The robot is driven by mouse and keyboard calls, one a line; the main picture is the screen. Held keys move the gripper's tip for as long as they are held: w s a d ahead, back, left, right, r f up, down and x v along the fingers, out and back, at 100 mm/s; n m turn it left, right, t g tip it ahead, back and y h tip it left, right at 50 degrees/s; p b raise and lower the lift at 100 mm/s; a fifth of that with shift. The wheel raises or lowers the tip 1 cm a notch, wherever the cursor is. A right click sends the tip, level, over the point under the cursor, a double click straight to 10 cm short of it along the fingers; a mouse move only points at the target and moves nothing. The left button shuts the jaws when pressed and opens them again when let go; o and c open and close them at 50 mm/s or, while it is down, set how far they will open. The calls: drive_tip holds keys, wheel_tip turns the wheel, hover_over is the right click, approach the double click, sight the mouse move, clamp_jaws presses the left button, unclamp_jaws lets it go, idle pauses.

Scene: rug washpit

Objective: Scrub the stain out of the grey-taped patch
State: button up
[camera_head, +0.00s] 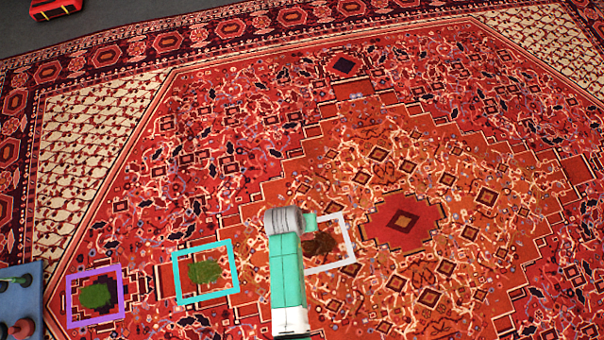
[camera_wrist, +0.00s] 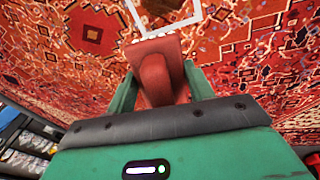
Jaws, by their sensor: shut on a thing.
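My gripper (camera_wrist: 160,86) is shut on a red brush (camera_wrist: 155,72), with its green fingers on either side of the handle. White bristles show at the brush's far edge. The grey-taped patch (camera_head: 350,262) is a pale square outline on the rug around a dark brown stain (camera_head: 320,244). My arm covers its left part in the head view, and the brush is hidden there. In the wrist view the tape (camera_wrist: 136,14) and part of the brown stain (camera_wrist: 162,6) lie just beyond the brush. I cannot tell whether the bristles touch the rug.
A cyan-taped square (camera_head: 178,280) and a purple-taped square (camera_head: 72,298), each around a green stain, lie to the left. A blue tray (camera_head: 32,275) with dark and red items stands at the left edge. A red object (camera_head: 55,8) lies at top left. The patterned rug is otherwise clear.

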wheel_tip(320, 180, down, 27)
drive_tip(key=s+n+g+b, duration=0.1)
drive_tip(key=b, duration=1.8)
drive_tip(key=shift+s+f+n, duration=0.2)
drive_tip(key=shift+s+n, duration=0.15)
drive_tip(key=shift+n, duration=0.05)
drive_tip(key=b+x, duration=0.3)
drive_tip(key=a+b+x, duration=0.1)
drive_tip(key=b, duration=0.1)
drive_tip(key=shift+s+d+f, duration=0.1)
drive_tip(key=shift+s+f, duration=0.05)
drive_tip(key=shift+f, duration=0.35)
